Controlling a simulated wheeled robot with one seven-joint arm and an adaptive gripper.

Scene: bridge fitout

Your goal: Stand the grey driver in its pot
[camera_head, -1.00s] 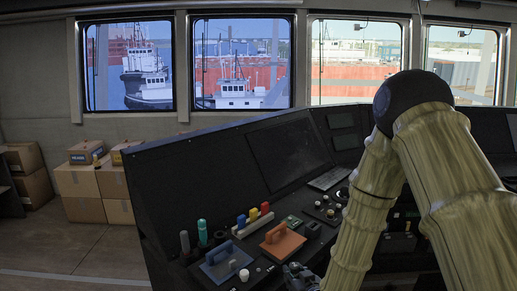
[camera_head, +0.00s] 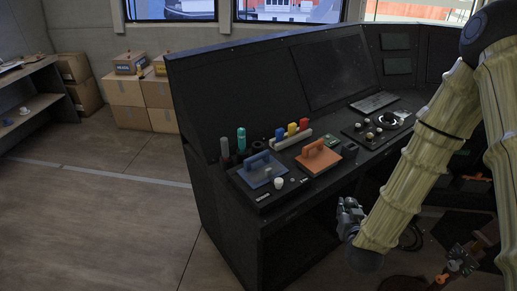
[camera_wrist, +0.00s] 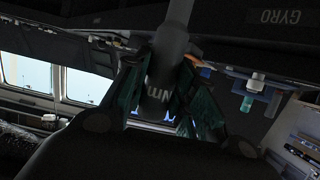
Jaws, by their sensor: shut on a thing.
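My gripper (camera_wrist: 163,84) is shut on the grey driver (camera_wrist: 167,58) in the wrist view. Its dark grey handle with pale lettering lies between the green fingers, and a paler shaft runs up out of the picture. In the head view my gripper (camera_head: 349,217) is at the console's front edge, right of and below the blue-handled block; the driver cannot be made out there. A grey upright cylinder (camera_head: 224,147) and a teal handle (camera_head: 241,140) stand at the console's left end. A dark round holder (camera_head: 258,146) is beside them; I cannot tell if it is the pot.
The black console (camera_head: 215,205) carries a blue block (camera_head: 262,170), an orange block (camera_head: 318,156), a rack of coloured handles (camera_head: 292,140) and a knob panel (camera_head: 378,134). Cartons (camera_head: 128,90) and a shelf (camera_head: 25,85) stand at the left. The floor left of the console is clear.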

